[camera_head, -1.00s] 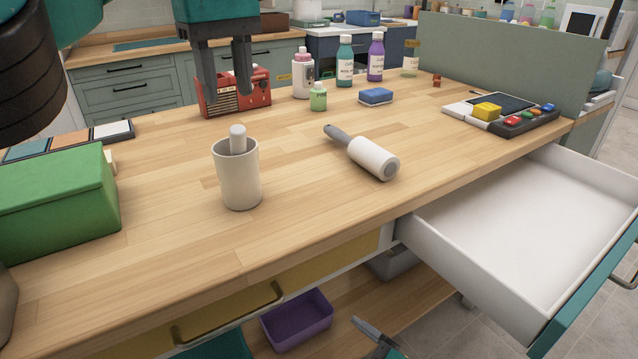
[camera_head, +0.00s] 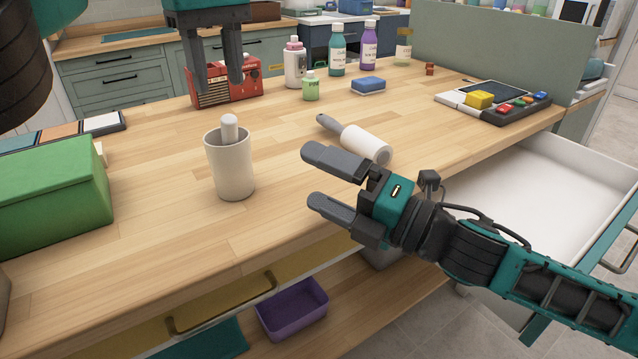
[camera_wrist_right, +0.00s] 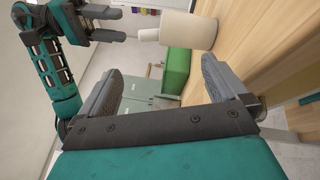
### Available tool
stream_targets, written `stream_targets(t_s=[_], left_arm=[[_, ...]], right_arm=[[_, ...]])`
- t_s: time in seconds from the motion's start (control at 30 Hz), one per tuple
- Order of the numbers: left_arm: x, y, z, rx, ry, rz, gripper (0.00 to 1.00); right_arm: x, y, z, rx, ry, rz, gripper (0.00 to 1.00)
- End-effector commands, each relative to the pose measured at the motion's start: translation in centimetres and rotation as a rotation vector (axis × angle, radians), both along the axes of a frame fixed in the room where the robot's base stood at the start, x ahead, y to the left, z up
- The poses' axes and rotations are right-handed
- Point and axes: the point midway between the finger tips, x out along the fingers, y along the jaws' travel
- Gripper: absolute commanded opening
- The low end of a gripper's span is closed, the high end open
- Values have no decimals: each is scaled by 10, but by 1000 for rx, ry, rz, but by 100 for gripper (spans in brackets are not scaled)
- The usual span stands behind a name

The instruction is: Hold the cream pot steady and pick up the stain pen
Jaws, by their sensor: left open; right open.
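The cream pot (camera_head: 232,175) stands upright on the wooden worktop, left of the middle in the head view. The stain pen (camera_head: 230,130) is upright inside it, its pale rounded end above the rim. The pot (camera_wrist_right: 189,31) and the pen (camera_wrist_right: 149,35) also show in the right wrist view, turned sideways. My left gripper (camera_head: 217,82) is open and empty, pointing down above and behind the pot, apart from it. My right gripper (camera_head: 312,178) is open and empty, to the right of the pot with its fingers pointing left towards it, apart from it.
A lint roller (camera_head: 364,144) lies just behind my right gripper. A green box (camera_head: 50,200) stands at the left. A red radio-like box (camera_head: 240,90), bottles (camera_head: 338,50) and a blue sponge (camera_head: 368,85) are further back. A drawer (camera_head: 580,185) stands open at the right.

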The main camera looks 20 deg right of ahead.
Motion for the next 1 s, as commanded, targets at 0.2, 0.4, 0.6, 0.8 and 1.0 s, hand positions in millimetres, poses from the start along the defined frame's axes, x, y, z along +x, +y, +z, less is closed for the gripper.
stream_targets(t_s=[0.2,0.4,0.6,0.8,1.0], left_arm=[[0,0,0,0,0,0,43],[0,0,0,0,0,0,43],[0,0,0,0,0,0,43],[0,0,0,0,0,0,43],[0,0,0,0,0,0,43]], right_arm=[[25,3,-12,-462,-444,16,99],[40,-1,-27,-789,-762,46,99],[47,-4,-35,-935,-909,66,99],[55,6,-35,-949,-928,67,99],[73,31,-34,-946,-928,66,99]])
